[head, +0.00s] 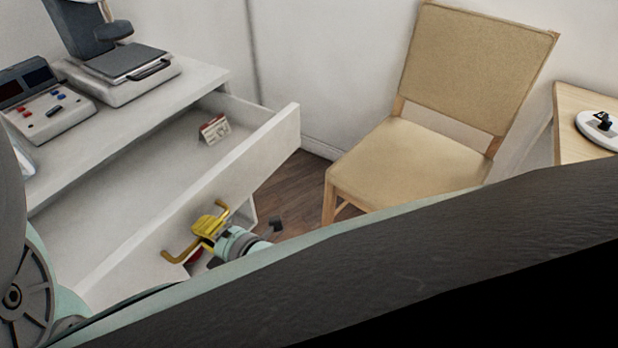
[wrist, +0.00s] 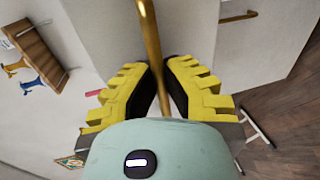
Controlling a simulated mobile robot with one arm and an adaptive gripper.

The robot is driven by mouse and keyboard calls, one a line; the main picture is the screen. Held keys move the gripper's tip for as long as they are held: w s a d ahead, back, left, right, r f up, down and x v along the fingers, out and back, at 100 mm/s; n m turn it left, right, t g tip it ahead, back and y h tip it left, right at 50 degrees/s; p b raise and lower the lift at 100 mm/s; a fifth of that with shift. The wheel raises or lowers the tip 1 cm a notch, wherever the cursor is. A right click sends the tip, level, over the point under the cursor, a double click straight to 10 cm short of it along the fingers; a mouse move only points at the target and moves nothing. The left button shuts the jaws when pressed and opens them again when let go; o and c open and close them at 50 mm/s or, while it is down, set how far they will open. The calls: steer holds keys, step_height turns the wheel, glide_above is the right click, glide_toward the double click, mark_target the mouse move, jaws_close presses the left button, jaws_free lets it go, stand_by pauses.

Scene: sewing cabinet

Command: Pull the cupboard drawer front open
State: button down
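The white drawer (head: 290,125) of the cabinet stands pulled out, and its inside shows from above in the head view. Its gold bar handle (head: 177,256) is on the front. In the wrist view the handle (wrist: 150,28) runs down between the yellow fingers. My gripper (head: 208,222), yellow-fingered with a pale green body, is at the drawer front. Its dark pads (wrist: 161,88) lie close on either side of the bar and appear shut on it. The exact contact is partly hidden by the fingers.
A small red-and-white box (head: 214,129) lies in the drawer. Devices, including a control panel (head: 48,105), stand on the cabinet top (head: 150,108). A beige chair (head: 410,165) is at right, beside a wooden table (head: 570,130). Some wooden floor (head: 290,195) is clear between cabinet and chair.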

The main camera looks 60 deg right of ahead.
steer(key=f+v, duration=0.1)
steer(key=v, duration=0.7)
steer(key=shift+s+f, duration=0.3)
steer(key=c, duration=1)
jaws_free()
steer(key=shift+c, duration=0.2)
steer(key=v, duration=1.2)
